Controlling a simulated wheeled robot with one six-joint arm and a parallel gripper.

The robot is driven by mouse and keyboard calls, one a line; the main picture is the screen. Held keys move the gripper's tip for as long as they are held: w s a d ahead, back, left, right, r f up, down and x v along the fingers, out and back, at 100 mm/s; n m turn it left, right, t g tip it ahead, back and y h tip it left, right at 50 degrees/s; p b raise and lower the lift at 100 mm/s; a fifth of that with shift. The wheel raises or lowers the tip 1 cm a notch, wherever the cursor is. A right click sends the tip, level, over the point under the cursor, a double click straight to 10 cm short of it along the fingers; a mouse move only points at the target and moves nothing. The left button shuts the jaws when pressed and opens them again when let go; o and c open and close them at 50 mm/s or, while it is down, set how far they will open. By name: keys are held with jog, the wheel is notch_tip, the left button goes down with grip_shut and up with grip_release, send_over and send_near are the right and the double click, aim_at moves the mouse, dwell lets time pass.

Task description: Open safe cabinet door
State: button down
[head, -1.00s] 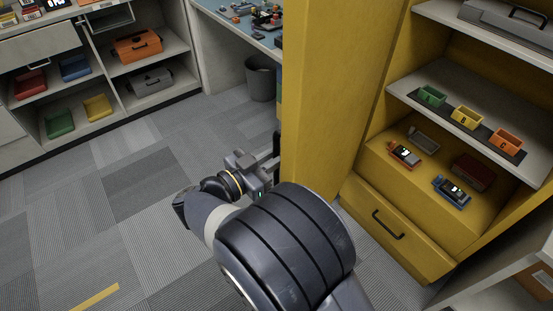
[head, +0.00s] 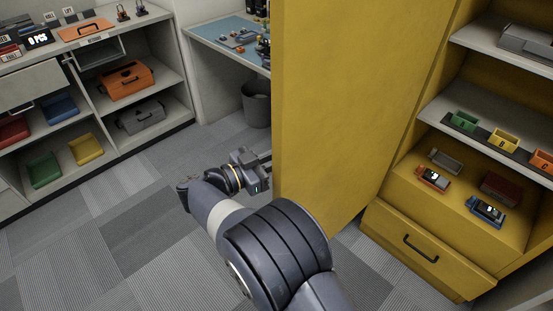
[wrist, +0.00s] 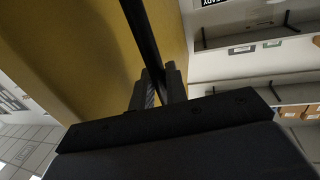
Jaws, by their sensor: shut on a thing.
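The safe cabinet door (head: 335,115) is a tall yellow panel standing swung out from the yellow cabinet, so the shelves inside show at the right. My gripper (head: 262,165) is at the door's left side in the head view, partly hidden behind its edge. In the wrist view my gripper (wrist: 158,88) is shut on a long dark bar, the door handle (wrist: 139,32), beside the yellow door face (wrist: 70,50). In the head view the handle is hidden behind the door.
Inside the cabinet, a shelf holds green (head: 464,122), yellow and orange bins above several radios. A yellow drawer (head: 425,247) is below. A blue-topped desk (head: 222,30), a dark waste bin (head: 257,103) and grey shelving (head: 105,95) stand behind. Carpet at the left is clear.

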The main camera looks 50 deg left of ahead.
jog(key=shift+a, duration=0.1)
dwell(0.3)
jog(key=c, duration=1.5)
grip_release()
jog(key=shift+w, duration=0.1)
